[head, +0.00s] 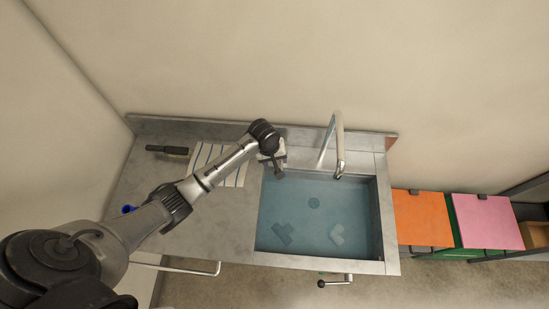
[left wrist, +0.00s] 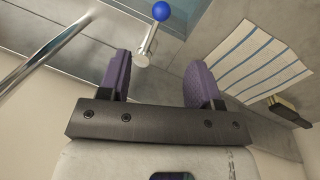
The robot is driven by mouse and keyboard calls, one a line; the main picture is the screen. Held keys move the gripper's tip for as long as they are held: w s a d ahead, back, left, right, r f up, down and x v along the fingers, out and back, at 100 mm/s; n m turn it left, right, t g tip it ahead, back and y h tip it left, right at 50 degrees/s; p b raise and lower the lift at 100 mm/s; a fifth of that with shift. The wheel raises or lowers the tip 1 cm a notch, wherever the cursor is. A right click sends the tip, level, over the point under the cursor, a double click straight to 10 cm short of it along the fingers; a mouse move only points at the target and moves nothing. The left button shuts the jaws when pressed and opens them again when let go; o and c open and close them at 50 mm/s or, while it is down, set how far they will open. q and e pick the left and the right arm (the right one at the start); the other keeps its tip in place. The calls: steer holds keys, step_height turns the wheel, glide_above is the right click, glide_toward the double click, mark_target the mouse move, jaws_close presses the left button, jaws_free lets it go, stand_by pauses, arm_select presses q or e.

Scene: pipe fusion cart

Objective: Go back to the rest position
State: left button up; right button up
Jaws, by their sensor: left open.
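My left arm reaches in from the left in the head view, and its gripper (head: 279,170) hangs near the back left corner of the sink (head: 381,215). In the left wrist view, the left gripper (left wrist: 160,80) shows two purple-padded fingers spread wide apart with nothing between them. My right gripper is in neither view.
Orange (head: 421,217) and pink (head: 487,221) bins stand right.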

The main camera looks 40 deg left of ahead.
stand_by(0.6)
arm_select(q)
step_height(320, 180, up, 17)
steer(key=d+m+t+y, duration=0.25)
steer(key=m+t, duration=0.35)
steer(key=m, duration=0.6)
steer(key=s+d+r+p, duration=0.2)
steer(key=s, duration=1.1)
steer(key=s+f+g+p, duration=0.1)
steer(key=s+f, duration=0.3)
steer(key=s, duration=0.4)
steer(key=s+d+f+n+g+h+p, duration=0.1)
steer(key=s+f+g, duration=0.2)
steer(key=s, duration=0.5)
steer(key=shift+s+d+f, duration=0.15)
steer(key=shift+d+f, duration=0.05)
steer(key=shift+f, duration=0.4)
